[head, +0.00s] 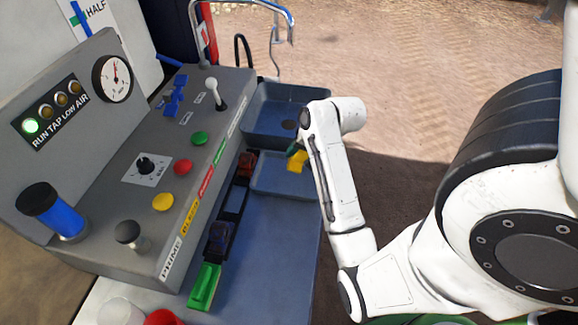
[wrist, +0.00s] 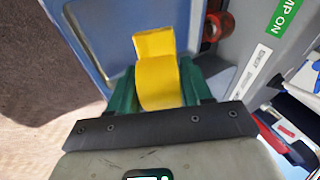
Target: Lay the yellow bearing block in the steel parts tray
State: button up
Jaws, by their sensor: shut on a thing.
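The yellow bearing block (head: 298,160) is held in my gripper (head: 293,150), at the far end of the bench in the head view. In the wrist view the yellow block (wrist: 158,82) sits between the green fingers of my gripper (wrist: 160,88), which are shut on it. A shallow blue-grey tray (head: 262,186), which looks like the steel parts tray, lies under and beside the block in the head view. The block appears over the tray; whether it touches the tray floor I cannot tell. My arm hides the tray's right part.
A deeper blue-grey basin (head: 262,122) with a dark drain lies beyond the tray. The grey control panel (head: 190,150) with buttons and a lever stands close on the left. Red (head: 246,166) and green (head: 205,287) fittings line its foot. The bench front (head: 265,270) is clear.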

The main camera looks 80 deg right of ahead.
jog(key=x, duration=0.3)
jog(key=w+x, duration=0.1)
jog(key=x, duration=0.1)
jog(key=shift+a+r, duration=0.15)
jog(key=shift+a, duration=0.15)
jog(key=shift+f+p, duration=0.65)
jog(key=shift+f, duration=0.85)
jog(key=shift+f, duration=0.2)
jog(key=o, duration=1.4)
